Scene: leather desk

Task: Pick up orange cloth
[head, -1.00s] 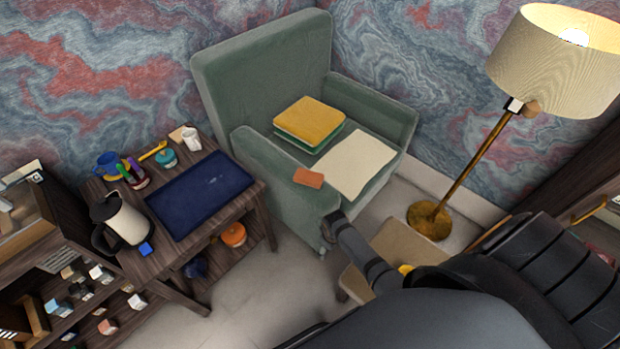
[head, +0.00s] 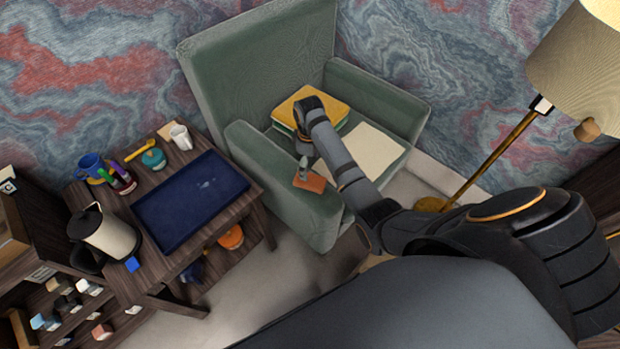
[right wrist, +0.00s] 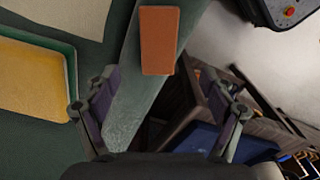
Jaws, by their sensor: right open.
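The orange cloth (head: 312,183) is a small flat folded rectangle lying on the front end of the green armchair's near arm. My right gripper (head: 304,166) is just above and behind it, pointing down, and overlaps part of it in the head view. In the right wrist view the cloth (right wrist: 159,40) lies at the top middle, ahead of the two spread fingers of the right gripper (right wrist: 160,100). The gripper is open with nothing between its fingers. My left gripper is not in view.
A floor lamp (head: 580,60) stands right.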

